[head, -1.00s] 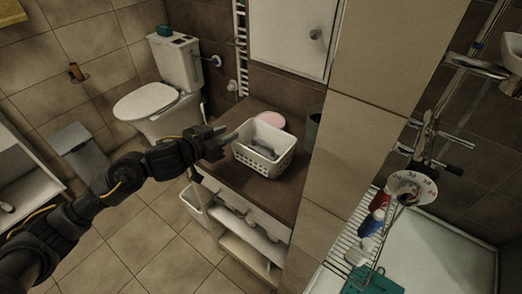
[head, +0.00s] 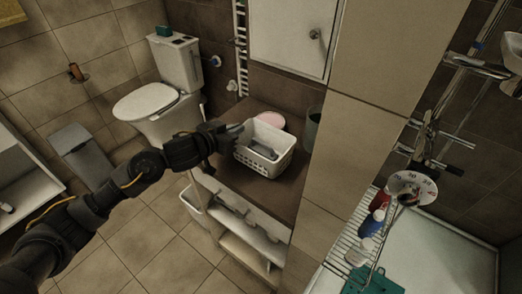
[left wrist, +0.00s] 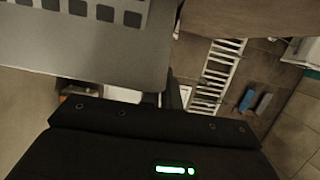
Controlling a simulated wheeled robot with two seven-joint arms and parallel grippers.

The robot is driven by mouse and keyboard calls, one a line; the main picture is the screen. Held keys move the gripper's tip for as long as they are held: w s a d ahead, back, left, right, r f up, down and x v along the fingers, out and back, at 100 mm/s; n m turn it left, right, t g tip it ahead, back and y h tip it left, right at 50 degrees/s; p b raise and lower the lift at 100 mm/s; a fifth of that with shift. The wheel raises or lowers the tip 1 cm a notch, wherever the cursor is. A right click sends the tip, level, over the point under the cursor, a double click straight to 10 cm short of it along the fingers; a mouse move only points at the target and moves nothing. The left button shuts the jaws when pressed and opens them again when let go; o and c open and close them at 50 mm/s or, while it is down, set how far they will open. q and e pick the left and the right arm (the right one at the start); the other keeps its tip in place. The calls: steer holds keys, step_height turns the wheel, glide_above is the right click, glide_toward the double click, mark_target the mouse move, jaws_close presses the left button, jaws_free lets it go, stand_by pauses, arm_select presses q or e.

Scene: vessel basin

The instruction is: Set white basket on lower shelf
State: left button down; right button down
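The white basket (head: 262,165) stands upright on the brown counter top, with a grey object inside it. Its wall with square holes seems to fill the upper left of the left wrist view (left wrist: 85,45), very close. My left gripper (head: 236,131) is at the left rim of the basket in the head view. Whether its fingers touch or grip the rim is hidden, and I cannot tell how far they are open. The lower shelf (head: 246,256) is the pale board in the open unit under the counter. My right gripper is not in view.
A tiled wall (head: 345,140) rises right of the counter. The toilet (head: 150,100) is to the left. Open floor lies in front.

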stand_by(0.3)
arm_select(q)
steer(key=shift+r, duration=0.55)
steer(key=s+r, duration=0.1)
steer(key=r, duration=0.1)
steer(key=s+r+p, duration=0.1)
steer(key=r, duration=0.2)
steer(key=s+r+p, duration=0.1)
steer(key=s+r, duration=0.1)
steer(key=shift+s+r, duration=0.1)
steer(key=shift+r, duration=0.2)
steer(key=s+r+p, duration=0.4)
steer(key=s, duration=0.5)
steer(key=shift+s+r, duration=0.15)
steer(key=shift+s, duration=0.25)
steer(key=shift+a, duration=0.1)
